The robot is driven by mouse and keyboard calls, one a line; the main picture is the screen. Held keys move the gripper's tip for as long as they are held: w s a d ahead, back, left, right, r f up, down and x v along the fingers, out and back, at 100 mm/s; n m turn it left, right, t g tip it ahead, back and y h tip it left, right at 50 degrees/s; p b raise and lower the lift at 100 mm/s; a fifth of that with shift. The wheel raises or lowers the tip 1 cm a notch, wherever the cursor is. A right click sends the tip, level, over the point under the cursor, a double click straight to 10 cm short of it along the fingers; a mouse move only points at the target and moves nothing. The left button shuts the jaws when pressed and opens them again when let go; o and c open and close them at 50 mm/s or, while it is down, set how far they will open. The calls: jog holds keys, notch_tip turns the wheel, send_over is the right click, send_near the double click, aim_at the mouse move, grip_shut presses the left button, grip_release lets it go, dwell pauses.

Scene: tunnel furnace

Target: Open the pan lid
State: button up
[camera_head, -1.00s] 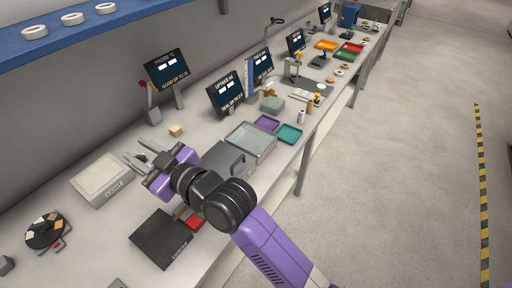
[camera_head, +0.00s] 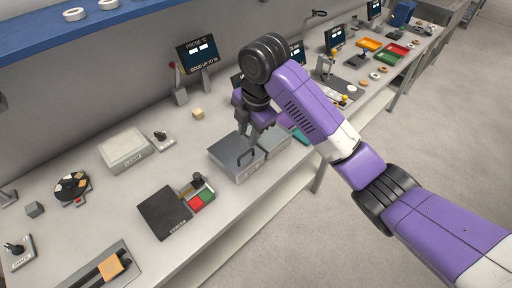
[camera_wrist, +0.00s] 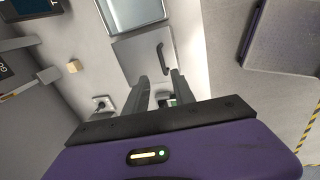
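The pan is a grey square box on the bench, with a flat grey lid (camera_head: 228,149) lying closed on it. A dark bar handle (camera_head: 246,157) stands on the lid near one side. In the wrist view the lid (camera_wrist: 135,52) shows from above with its handle (camera_wrist: 162,58). My gripper (camera_wrist: 158,77) is open and empty, its two fingers apart near the handle's closer end. In the head view my gripper (camera_head: 249,135) points down over the pan's back right part. I cannot tell whether a finger touches the lid.
A grey open tray (camera_head: 273,142) stands beside the pan, partly behind my arm. A black plate (camera_head: 164,212) and a red and green button box (camera_head: 201,198) lie in front. A light grey box (camera_head: 124,148) is at left. Several screens line the back.

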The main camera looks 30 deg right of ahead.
aim_at(246, 153)
jog(key=shift+n, duration=0.3)
jog(key=x, duration=0.4)
jog(key=p+x, duration=0.1)
jog(key=x, duration=0.3)
jog(key=shift+s+d, duration=0.15)
jog(key=shift+s, duration=0.05)
grip_shut()
dwell(1.0)
